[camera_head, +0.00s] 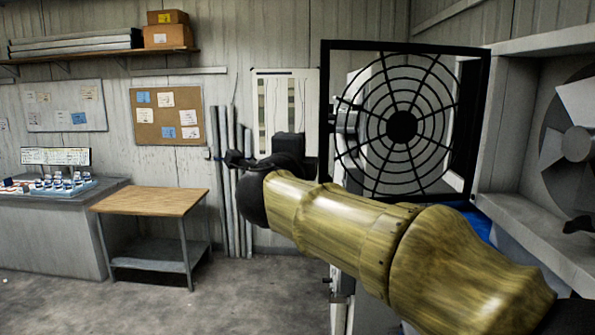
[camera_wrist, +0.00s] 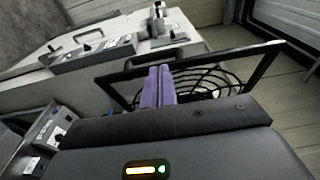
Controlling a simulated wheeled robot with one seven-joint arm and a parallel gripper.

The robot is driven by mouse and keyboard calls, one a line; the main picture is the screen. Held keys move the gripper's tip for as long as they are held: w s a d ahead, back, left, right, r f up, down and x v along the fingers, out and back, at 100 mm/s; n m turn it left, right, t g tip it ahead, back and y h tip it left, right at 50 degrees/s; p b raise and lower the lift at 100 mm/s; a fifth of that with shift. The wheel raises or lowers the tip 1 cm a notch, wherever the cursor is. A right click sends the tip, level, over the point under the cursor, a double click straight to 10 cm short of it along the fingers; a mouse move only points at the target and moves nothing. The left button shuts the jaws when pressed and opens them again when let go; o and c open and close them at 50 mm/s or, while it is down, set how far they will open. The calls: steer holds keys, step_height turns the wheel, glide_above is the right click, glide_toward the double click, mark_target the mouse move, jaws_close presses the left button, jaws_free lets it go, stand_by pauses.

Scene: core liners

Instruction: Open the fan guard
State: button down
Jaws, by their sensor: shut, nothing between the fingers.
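The fan guard (camera_head: 402,128) is a black square frame with a round web-like grille. It stands swung out from the fan housing (camera_head: 510,125), with its right edge near the housing. The grey fan (camera_head: 578,143) shows uncovered at the far right. In the wrist view the guard (camera_wrist: 228,54) lies just beyond my fingers. My gripper (camera_wrist: 158,72) has purple fingers, shut together with nothing between them. I cannot tell whether they touch the guard. In the head view my gripper (camera_head: 288,148) is a dark shape left of the guard, its fingertips not clear.
A wooden-topped table (camera_head: 150,201) and a grey bench (camera_head: 50,225) stand at the left. Metal tubes (camera_head: 232,185) lean on the wall. Grey equipment (camera_wrist: 95,50) with handles lies beyond the guard in the wrist view. The floor at front left is clear.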

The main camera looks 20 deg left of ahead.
steer(key=shift+s, duration=0.75)
steer(key=shift+d, duration=0.1)
steer(key=d+f+n+g+y+b, duration=0.1)
steer(key=d+f+n+g, duration=0.1)
steer(key=d+f+n, duration=0.6)
steer(key=d+f+n+g+b, duration=0.1)
steer(key=d+f+g, duration=0.2)
steer(key=f, duration=0.9)
steer(key=d+f+n+g+y+b, duration=0.1)
steer(key=d+f+n+g, duration=0.1)
steer(key=d+f+n, duration=0.6)
steer(key=s+d+f+g+h, duration=0.1)
steer(key=s+d+f+g, duration=0.3)
steer(key=s+f, duration=0.5)
steer(key=s+d+f+g+h+b, duration=0.1)
steer(key=s+d+f+g, duration=0.3)
steer(key=s+d+f, duration=0.5)
step_height(320, 180, down, 2)
steer(key=shift+s+f+h, duration=0.15)
steer(key=shift+s+h, duration=0.2)
steer(key=shift+h, duration=0.25)
